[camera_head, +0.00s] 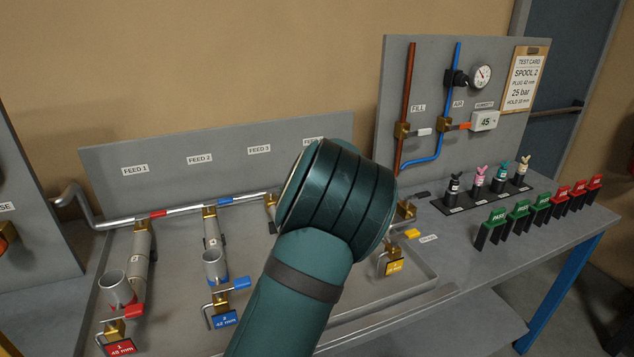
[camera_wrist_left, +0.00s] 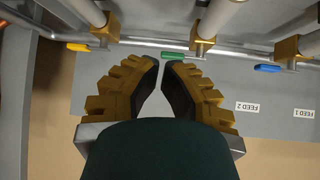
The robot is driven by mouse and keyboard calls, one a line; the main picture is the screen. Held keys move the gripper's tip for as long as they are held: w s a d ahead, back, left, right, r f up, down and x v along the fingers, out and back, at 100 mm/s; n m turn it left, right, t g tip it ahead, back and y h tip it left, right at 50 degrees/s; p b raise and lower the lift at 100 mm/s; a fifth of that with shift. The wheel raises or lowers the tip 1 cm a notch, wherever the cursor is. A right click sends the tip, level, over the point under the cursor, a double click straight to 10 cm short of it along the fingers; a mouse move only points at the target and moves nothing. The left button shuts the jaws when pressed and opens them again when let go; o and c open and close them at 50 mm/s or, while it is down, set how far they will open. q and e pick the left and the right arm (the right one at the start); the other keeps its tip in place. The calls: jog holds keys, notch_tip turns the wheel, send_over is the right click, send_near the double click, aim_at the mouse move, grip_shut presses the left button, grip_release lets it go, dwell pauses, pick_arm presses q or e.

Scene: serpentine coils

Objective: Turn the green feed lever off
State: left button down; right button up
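The green feed lever (camera_wrist_left: 174,57) shows in the left wrist view, lying along the horizontal pipe beside a brass valve (camera_wrist_left: 201,47). My left gripper (camera_wrist_left: 161,63) points at it with its two fingertips nearly meeting, and nothing shows between them. The green lever is just beyond the tips; I cannot tell whether they touch it. In the head view my dark green left arm hides the gripper and the green lever. My right gripper is in neither view.
A red lever (camera_head: 157,214) and a blue lever (camera_head: 225,201) lie along the same pipe. The blue one (camera_wrist_left: 267,68) and a yellow lever (camera_wrist_left: 77,47) flank the green in the wrist view. Small figures (camera_head: 478,176) and pass tags (camera_head: 497,217) stand on the right bench.

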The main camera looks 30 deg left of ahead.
pick_arm(q)
jog(key=d+p+v, duration=0.1)
jog(key=p+v, duration=0.1)
jog(key=v, duration=0.9)
jog(key=shift+w, duration=0.3)
jog(key=shift+d, duration=0.1)
